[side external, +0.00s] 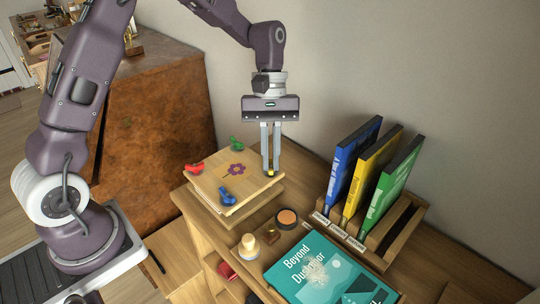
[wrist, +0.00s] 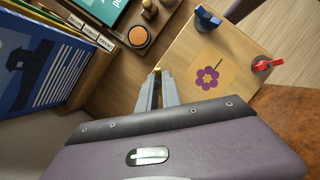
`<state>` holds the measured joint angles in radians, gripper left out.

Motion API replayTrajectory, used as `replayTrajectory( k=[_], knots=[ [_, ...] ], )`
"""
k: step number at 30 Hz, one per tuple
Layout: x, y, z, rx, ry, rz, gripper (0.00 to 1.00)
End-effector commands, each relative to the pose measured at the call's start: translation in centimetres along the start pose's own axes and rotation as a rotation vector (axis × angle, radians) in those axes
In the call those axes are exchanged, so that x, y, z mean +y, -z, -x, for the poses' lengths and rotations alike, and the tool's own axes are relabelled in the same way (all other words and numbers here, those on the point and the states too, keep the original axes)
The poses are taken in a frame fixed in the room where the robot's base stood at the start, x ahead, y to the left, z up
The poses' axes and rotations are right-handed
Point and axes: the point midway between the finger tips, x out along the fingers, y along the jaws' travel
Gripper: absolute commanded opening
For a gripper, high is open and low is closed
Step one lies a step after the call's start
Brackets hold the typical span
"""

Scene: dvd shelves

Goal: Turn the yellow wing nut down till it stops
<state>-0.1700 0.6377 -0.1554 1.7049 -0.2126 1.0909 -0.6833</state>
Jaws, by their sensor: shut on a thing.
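A wooden flower press (side external: 215,180) with a purple flower on its top board sits on the cabinet top. The yellow wing nut (side external: 271,174) is at its right corner, mostly hidden by my fingers. My gripper (side external: 270,168) points straight down there, shut on the yellow wing nut. In the wrist view a bit of yellow (wrist: 157,70) shows at the fingertips. The red wing nut (side external: 194,169), green wing nut (side external: 236,144) and blue wing nut (side external: 228,196) are at the other corners. How far the yellow nut sits above the board is hidden.
A wooden rack (side external: 385,238) holds blue, yellow and green cases (side external: 392,184) to the right. A teal book (side external: 325,272) lies in front. The wall is close behind.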

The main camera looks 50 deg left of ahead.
Motion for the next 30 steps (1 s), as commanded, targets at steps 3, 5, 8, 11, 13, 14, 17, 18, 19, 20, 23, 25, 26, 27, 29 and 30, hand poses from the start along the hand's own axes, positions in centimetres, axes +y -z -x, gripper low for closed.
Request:
replayTrajectory(
  k=[3, 5, 8, 11, 13, 14, 17, 18, 19, 20, 23, 25, 26, 27, 29, 30],
  knots=[
    [0.18, 0.03, 0.06, 0.002, 0.040, -0.102, 0.00],
    [0.20, 0.06, 0.07, 0.003, 0.062, -0.155, 0.00],
    [0.25, 0.03, 0.08, 0.003, 0.099, -0.243, 0.00],
    [0.30, 0.00, 0.05, 0.003, 0.136, -0.330, 0.00],
    [0.36, 0.01, 0.08, 0.004, 0.160, -0.391, 0.00],
    [0.35, -0.01, 0.07, 0.003, 0.172, -0.417, 0.00],
    [0.41, -0.05, 0.05, 0.003, 0.207, -0.503, 0.00],
    [0.40, -0.05, 0.04, 0.003, 0.222, -0.537, 0.00],
    [0.45, -0.06, 0.04, 0.003, 0.231, -0.562, 0.00],
    [0.48, -0.08, 0.04, 0.004, 0.241, -0.586, 0.00],
    [0.49, -0.11, 0.05, 0.004, 0.273, -0.662, 0.00],
    [0.53, -0.12, 0.05, 0.005, 0.294, -0.712, 0.00],
    [0.53, -0.14, 0.04, 0.004, 0.302, -0.732, 0.00],
    [0.53, -0.17, 0.03, 0.004, 0.312, -0.756, 0.00],
    [0.53, -0.16, 0.03, 0.004, 0.327, -0.790, 0.00],
    [0.54, -0.16, 0.03, 0.004, 0.335, -0.811, 0.00]
  ],
)
